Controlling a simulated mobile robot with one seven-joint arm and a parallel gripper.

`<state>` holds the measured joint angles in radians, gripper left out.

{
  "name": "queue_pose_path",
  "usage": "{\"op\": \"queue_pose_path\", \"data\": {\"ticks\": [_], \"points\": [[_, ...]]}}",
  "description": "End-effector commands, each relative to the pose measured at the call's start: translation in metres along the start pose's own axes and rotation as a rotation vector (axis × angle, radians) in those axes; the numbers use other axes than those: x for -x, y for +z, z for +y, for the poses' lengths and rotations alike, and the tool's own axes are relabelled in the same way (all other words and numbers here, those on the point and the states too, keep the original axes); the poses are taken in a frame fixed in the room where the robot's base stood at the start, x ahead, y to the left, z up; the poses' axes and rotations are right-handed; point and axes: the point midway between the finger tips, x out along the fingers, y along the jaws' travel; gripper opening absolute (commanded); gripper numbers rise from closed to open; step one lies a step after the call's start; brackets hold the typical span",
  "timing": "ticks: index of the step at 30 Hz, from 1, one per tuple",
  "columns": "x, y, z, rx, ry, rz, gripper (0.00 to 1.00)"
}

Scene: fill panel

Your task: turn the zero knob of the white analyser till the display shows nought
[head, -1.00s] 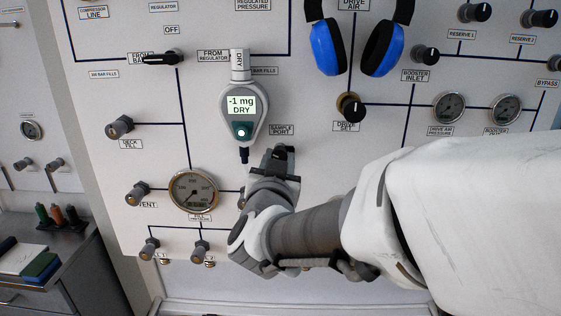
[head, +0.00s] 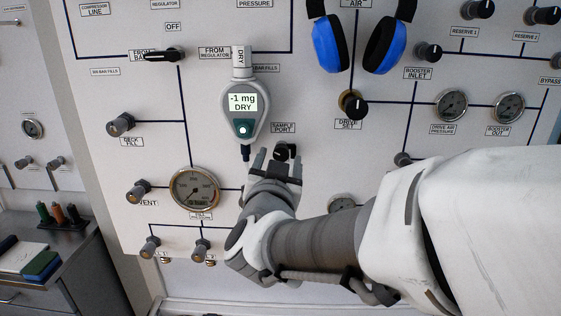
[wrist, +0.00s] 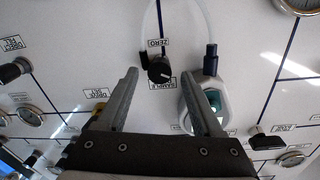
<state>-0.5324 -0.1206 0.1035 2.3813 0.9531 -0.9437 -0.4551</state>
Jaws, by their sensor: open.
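My gripper (wrist: 159,76) is open and empty, one finger to each side of the knob in the picture. No contact is visible; the depth gap is unclear.
Blue earmuffs (head: 330,43) hang above right of the gripper. The drive set knob (head: 352,103) is to the right, and a large gauge (head: 195,189) is left of my wrist. A thin pale tube (wrist: 149,22) runs near the knob in the wrist view.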

Motion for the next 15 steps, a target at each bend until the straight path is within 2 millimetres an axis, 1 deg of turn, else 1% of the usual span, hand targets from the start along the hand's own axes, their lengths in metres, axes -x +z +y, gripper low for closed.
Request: {"op": "queue_pose_path", "data": {"ticks": [12, 15], "points": [[0.096, -0.001, -0.001, -0.002, -0.005, 0.002, 0.68], [0.114, 0.002, 0.0, -0.003, -0.004, 0.005, 0.68]]}}
